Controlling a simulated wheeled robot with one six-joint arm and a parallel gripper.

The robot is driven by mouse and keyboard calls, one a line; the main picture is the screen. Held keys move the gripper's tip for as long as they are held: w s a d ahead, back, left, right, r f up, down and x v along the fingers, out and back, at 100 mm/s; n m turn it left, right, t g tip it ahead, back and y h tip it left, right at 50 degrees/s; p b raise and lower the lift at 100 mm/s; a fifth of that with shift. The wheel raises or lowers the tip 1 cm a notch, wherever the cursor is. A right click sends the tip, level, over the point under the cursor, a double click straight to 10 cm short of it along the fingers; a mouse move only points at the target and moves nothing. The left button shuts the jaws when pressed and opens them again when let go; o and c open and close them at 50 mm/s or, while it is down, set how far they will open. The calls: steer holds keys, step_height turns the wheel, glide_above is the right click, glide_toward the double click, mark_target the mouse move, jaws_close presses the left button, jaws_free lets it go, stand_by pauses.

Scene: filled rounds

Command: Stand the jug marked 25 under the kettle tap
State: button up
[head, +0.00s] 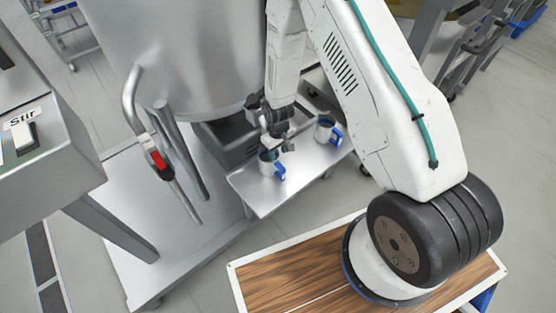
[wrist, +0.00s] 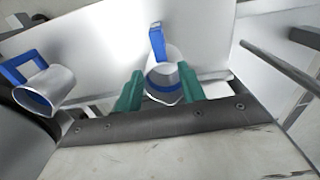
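I cannot read a number on either. My gripper (head: 278,143) is at the first jug, its green fingers (wrist: 159,82) apart on either side of it. Whether they touch it is unclear. The big steel kettle (head: 185,45) is behind, with a dark tap (head: 254,104) near its lower right.
The metal table (head: 258,196) has bare room in front of and between the jugs. A grey box (head: 225,143) stands under the kettle. A bent pipe with a red grip (head: 158,160) and a panel labelled Stir (head: 22,120) are at the left.

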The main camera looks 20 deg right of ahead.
steer(key=s+d+r+m, duration=0.1)
steer(key=s+r, duration=0.1)
steer(key=r, duration=1.4)
steer(key=s+d+r+m, duration=0.1)
steer(key=s+r, duration=0.2)
steer(key=r, duration=1.3)
steer(key=s+r, duration=0.8)
steer(key=s, duration=0.4)
steer(key=s+d+r+m+t, duration=0.1)
steer(key=s+r, duration=0.8)
steer(key=s, duration=0.4)
steer(key=shift+r+m, duration=0.2)
steer(key=shift+m, duration=0.1)
